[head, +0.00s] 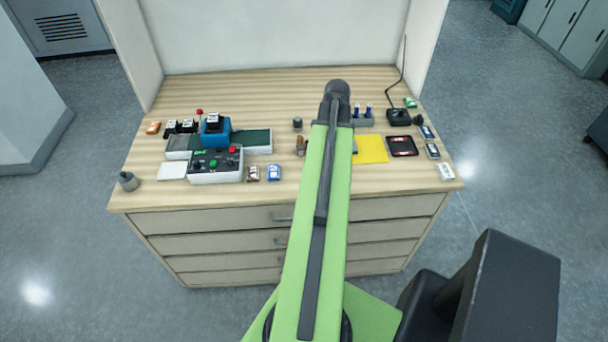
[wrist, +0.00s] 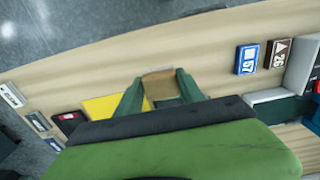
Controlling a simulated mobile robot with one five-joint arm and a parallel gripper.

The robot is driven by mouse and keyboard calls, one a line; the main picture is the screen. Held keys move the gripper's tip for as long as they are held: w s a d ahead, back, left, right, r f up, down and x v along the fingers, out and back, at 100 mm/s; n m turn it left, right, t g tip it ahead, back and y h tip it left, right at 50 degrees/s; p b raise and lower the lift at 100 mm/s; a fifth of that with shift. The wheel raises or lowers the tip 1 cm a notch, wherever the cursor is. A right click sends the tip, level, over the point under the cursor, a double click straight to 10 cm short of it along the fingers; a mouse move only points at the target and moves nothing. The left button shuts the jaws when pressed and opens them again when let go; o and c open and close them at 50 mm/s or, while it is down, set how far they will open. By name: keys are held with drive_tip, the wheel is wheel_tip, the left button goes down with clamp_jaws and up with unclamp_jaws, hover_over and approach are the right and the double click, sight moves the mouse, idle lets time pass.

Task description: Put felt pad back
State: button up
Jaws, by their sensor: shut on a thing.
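My gripper (wrist: 160,97) shows in the wrist view with its two dark green fingers shut on a small tan-brown piece, which looks like the felt pad (wrist: 159,84). The piece sits between the fingertips, with the pale wood worktop (wrist: 100,67) behind it. Whether it touches the worktop I cannot tell.
A yellow sheet (head: 371,149) and a black-and-red tray (head: 402,146) lie right of my arm. A control box with buttons (head: 216,166), a blue machine (head: 215,132) and brown and blue boxes (head: 274,172) stand left. The front strip is mostly bare.

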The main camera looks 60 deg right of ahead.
drive_tip(key=w+a+f+b, duration=0.1)
drive_tip(key=w+f, duration=0.1)
drive_tip(key=w+a+f+b, duration=0.1)
drive_tip(key=w+b, duration=0.1)
drive_tip(key=w, duration=0.1)
drive_tip(key=w+a+f+b, duration=0.1)
drive_tip(key=w+a+f, duration=0.1)
drive_tip(key=shift+w+f, duration=0.25)
drive_tip(key=shift+f, duration=0.1)
drive_tip(key=shift+w+a, duration=0.25)
drive_tip(key=shift+w, duration=0.2)
wheel_tip(320, 180, down, 4)
drive_tip(key=b, duration=0.5)
drive_tip(key=shift+f, duration=0.25)
drive_tip(key=o, duration=1.3)
drive_tip(key=shift+r, duration=0.1)
drive_tip(key=shift+r, duration=0.1)
wheel_tip(320, 180, up, 12)
drive_tip(key=p, duration=1.2)
drive_tip(key=shift+r+p, duration=0.1)
drive_tip(key=shift+p, duration=0.25)
